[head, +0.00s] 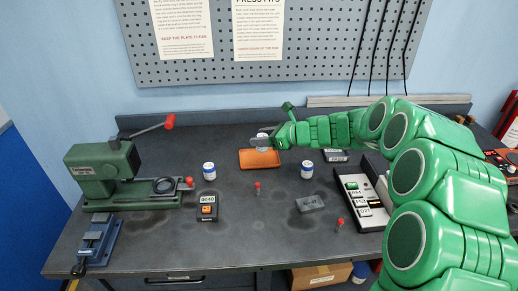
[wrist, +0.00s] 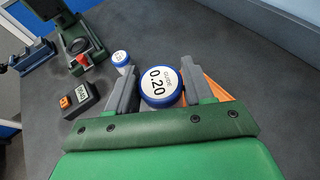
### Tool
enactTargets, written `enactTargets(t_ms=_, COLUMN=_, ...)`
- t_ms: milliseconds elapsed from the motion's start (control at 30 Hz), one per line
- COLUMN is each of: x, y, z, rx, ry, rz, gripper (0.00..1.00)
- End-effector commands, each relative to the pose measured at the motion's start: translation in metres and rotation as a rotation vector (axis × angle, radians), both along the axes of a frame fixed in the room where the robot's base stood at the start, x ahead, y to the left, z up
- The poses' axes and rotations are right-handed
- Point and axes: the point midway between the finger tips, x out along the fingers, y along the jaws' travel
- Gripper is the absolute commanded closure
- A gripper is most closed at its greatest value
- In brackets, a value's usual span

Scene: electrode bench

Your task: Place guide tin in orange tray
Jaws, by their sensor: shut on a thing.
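A round tin with a blue rim and a white lid marked 0.20 (wrist: 159,86) sits between the two grey fingers of my gripper (wrist: 160,88) in the wrist view. The small print above the number is hard to read. My gripper is shut on this tin. The orange tray (head: 260,160) lies on the bench at the back middle in the head view. The held tin (head: 262,140) shows above the tray's back part there. In the wrist view the tray (wrist: 214,90) shows partly, behind the right finger. Whether the tin touches the tray cannot be told.
Two other blue and white tins stand left (head: 209,172) and right (head: 307,170) of the tray. A green press (head: 103,162) and a dark meter (head: 207,208) are on the left. A case with labelled slots (head: 362,203) is on the right.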

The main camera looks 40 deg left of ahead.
Motion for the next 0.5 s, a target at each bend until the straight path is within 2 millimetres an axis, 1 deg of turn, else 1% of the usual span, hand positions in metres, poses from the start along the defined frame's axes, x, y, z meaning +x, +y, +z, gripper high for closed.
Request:
enactTargets(t_ms=267, x=0.019, y=0.020, z=-0.018, rx=-0.001, ry=0.001, rz=-0.003, gripper=0.83)
enactTargets(t_ms=500, x=0.030, y=0.034, z=-0.042, rx=-0.004, ry=0.003, rz=-0.002, gripper=0.83)
